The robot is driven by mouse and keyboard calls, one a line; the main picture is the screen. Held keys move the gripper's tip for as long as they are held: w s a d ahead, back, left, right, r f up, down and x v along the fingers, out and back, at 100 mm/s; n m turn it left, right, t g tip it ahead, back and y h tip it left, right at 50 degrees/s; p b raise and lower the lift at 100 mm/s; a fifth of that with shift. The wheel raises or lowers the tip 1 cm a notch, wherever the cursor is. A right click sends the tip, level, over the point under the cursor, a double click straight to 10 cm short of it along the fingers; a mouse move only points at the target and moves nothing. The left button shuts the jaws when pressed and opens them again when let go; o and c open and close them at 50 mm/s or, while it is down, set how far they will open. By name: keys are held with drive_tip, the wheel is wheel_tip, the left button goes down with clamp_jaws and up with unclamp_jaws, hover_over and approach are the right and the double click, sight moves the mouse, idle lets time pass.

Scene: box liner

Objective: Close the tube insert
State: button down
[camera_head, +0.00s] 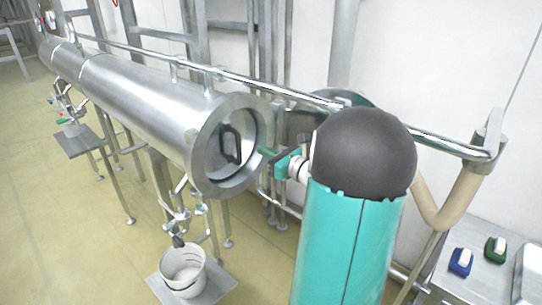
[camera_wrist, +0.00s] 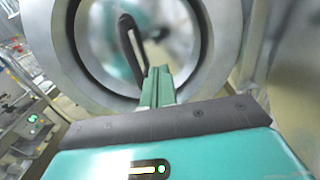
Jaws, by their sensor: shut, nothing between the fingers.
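A long shiny metal tube (camera_head: 140,92) runs from the back left to the middle, its thick round rim (camera_head: 207,170) facing my arm. The tube insert (camera_head: 212,160), a round metal plate with a black loop handle (camera_head: 229,146), sits recessed within that rim. In the wrist view the insert (camera_wrist: 180,50) fills the top, and its handle (camera_wrist: 130,45) stands upright left of centre. My gripper (camera_head: 268,154) is shut and empty, just right of the tube mouth. In the wrist view its green fingers (camera_wrist: 156,75) are beside the handle's lower right; whether they touch cannot be told.
A metal rail (camera_head: 290,95) runs above the tube and ends in a beige bent part (camera_head: 462,195) at right. A rounded metal piece (camera_head: 296,122) behind my arm is partly hidden. A white bucket (camera_head: 183,272) stands below the tube mouth. Blue (camera_head: 460,262) and green (camera_head: 495,250) switches sit lower right.

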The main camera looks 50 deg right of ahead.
drive_tip(key=w, duration=0.8)
drive_tip(key=shift+w+a, duration=0.15)
drive_tip(key=shift+a, duration=0.1)
drive_tip(key=w, duration=0.4)
drive_tip(key=shift+w+a+r, duration=0.15)
drive_tip(key=shift+w+r, duration=0.05)
drive_tip(key=shift+w, duration=0.15)
drive_tip(key=shift+w, duration=0.1)
